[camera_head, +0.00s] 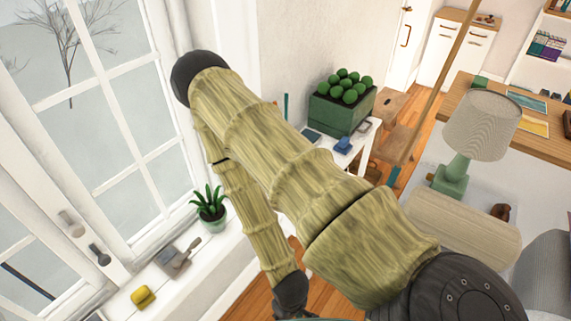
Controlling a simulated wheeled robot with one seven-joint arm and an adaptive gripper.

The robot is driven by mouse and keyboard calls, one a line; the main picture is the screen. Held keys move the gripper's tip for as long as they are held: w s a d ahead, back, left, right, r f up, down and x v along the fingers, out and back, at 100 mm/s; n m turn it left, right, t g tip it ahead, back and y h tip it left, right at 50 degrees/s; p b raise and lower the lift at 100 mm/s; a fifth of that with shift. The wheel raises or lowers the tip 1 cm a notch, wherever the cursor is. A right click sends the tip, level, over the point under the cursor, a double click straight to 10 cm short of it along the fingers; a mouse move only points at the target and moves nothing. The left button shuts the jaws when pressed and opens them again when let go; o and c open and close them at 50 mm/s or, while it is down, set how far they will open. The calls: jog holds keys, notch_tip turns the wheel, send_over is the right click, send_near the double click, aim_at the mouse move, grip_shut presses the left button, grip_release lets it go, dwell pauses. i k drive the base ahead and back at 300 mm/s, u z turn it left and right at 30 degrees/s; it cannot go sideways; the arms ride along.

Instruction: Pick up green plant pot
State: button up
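A small spiky plant stands upright in a green pot (212,222) on the white windowsill, left of my forearm. A larger square dark green planter (336,116) with several round green balls on top stands on a small white table, behind and right of my arm. My arm rises from the lower right, bends at the upper left and comes down to a dark wrist joint at the bottom edge. My gripper lies beyond the frame, so its fingers do not show.
The windowsill (158,276) also holds a yellow object (143,297) and a grey tool (177,259). The white table (371,130) has a blue item (343,145) on it. A green-based lamp (452,178) stands at the right. Window handles (100,254) jut out at the left.

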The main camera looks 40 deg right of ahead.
aim_at(212, 214)
jog(key=z, duration=1.6)
jog(key=k, duration=0.4)
jog(key=u, duration=0.55)
